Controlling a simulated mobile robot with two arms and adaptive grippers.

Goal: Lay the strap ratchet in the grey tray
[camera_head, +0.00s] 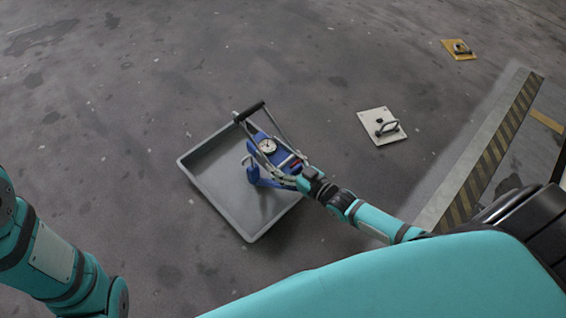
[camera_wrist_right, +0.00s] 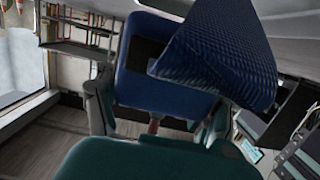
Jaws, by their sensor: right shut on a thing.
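The grey tray (camera_head: 205,192) lies on the floor in the middle of the head view. My right gripper (camera_head: 289,178) reaches over its right side. It is shut on the strap ratchet (camera_head: 254,175), a blue piece with a greyish hook end that shows over the tray, above a dark patch on its floor. In the right wrist view, a blue body and ribbed blue webbing of the ratchet (camera_wrist_right: 222,55) fill much of the picture. Whether the ratchet touches the tray floor I cannot tell. My left arm shows at lower left; its gripper is out of view.
A pale plate with a ring (camera_head: 381,126) and a yellow plate (camera_head: 458,49) lie farther right. The tray's left part is clear.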

